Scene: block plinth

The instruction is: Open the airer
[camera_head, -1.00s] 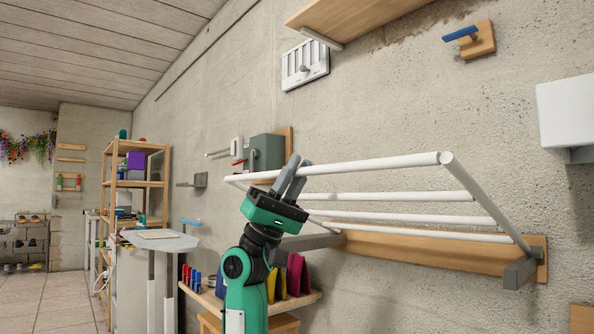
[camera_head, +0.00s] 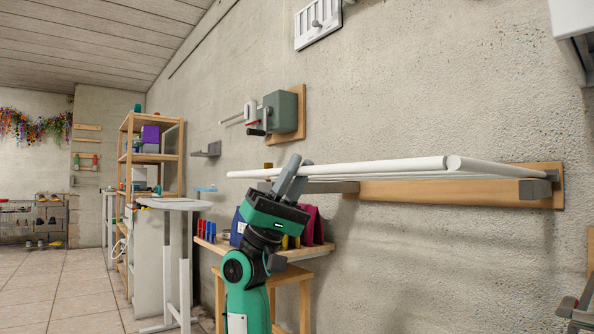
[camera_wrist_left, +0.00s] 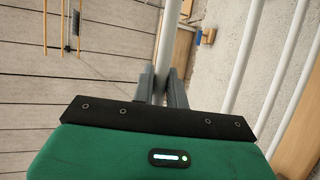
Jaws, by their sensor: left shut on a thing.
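The wall airer (camera_head: 380,167) is a frame of white rods on a wooden wall board (camera_head: 440,192) with grey brackets. Its frame stands out from the wall, about level and seen nearly edge-on, so its rods overlap in the head view. My left gripper (camera_head: 294,172) is shut on the front rail, towards the left end. In the left wrist view the rail (camera_wrist_left: 168,45) runs between the two grey fingers (camera_wrist_left: 161,86), and the other rods (camera_wrist_left: 243,55) lie to the right. My right gripper is not in view.
Below the airer a wooden shelf (camera_head: 282,254) holds coloured items, above a wooden stool (camera_head: 284,276). A grey device on a wooden plate (camera_head: 281,112) is on the wall above. A pale table (camera_head: 175,204) stands to the left. Open floor (camera_head: 85,290) lies at left.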

